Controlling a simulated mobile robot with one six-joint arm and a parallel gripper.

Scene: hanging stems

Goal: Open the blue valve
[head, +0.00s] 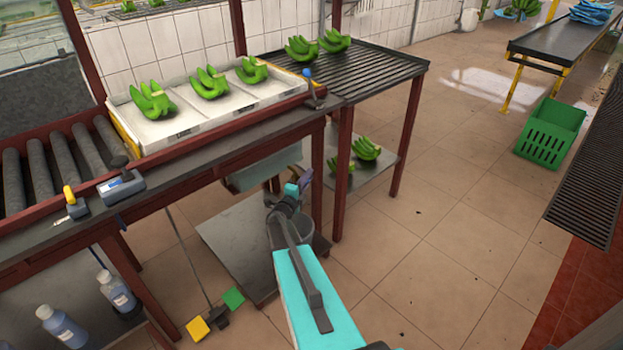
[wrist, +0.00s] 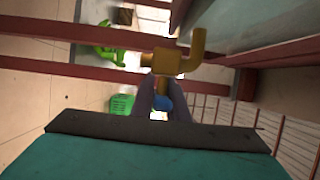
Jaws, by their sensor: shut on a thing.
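The blue valve shows in the wrist view as a brass body (wrist: 172,61) with a bent spout. Its blue handle (wrist: 164,102) sits between the dark fingers of my gripper (wrist: 163,105), which are shut on it. The fingers hide most of the handle, so its exact angle is hard to tell. In the head view my gripper (head: 305,180) is below the edge of the table, near a red leg. I cannot make out the valve's brass body there.
The red-framed table (head: 225,143) bears white trays (head: 212,112) of green bananas, with a red leg (head: 318,180) close to my gripper. A lower grey shelf (head: 235,240) lies below. The tiled floor (head: 450,240) to the right is open, with a green crate (head: 545,145) farther off.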

